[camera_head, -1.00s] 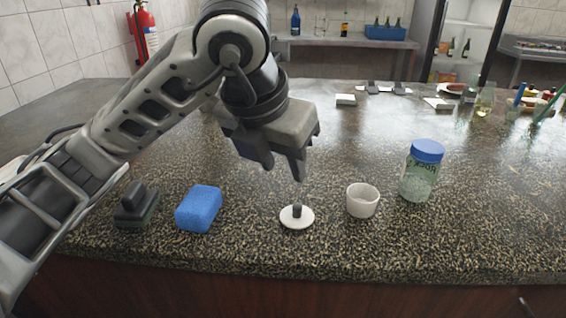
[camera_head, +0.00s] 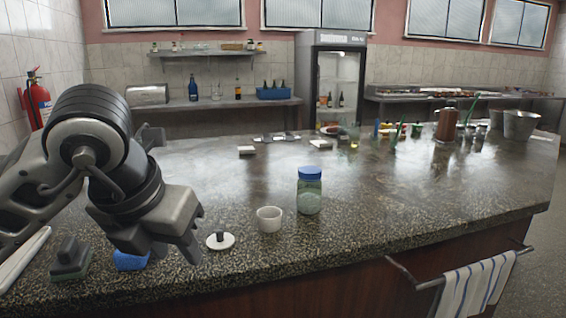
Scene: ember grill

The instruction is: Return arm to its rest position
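My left arm comes in from the left, and its gripper (camera_head: 175,256) hangs fingers down over the near left part of the counter. Its two fingers look apart with nothing between them. It partly hides a blue sponge (camera_head: 130,262). A white lid with a dark knob (camera_head: 220,242) lies just right of the fingers, apart from them. Right of it stand a small white cup (camera_head: 269,220) and a glass jar with a blue cap (camera_head: 309,192). My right gripper is not in view.
A dark block-like tool (camera_head: 70,257) sits left of the sponge. The speckled counter (camera_head: 400,200) is clear right of the jar. Bottles, a brown container (camera_head: 446,124) and metal buckets (camera_head: 520,125) stand at its far right. A striped towel (camera_head: 475,287) hangs on the front rail.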

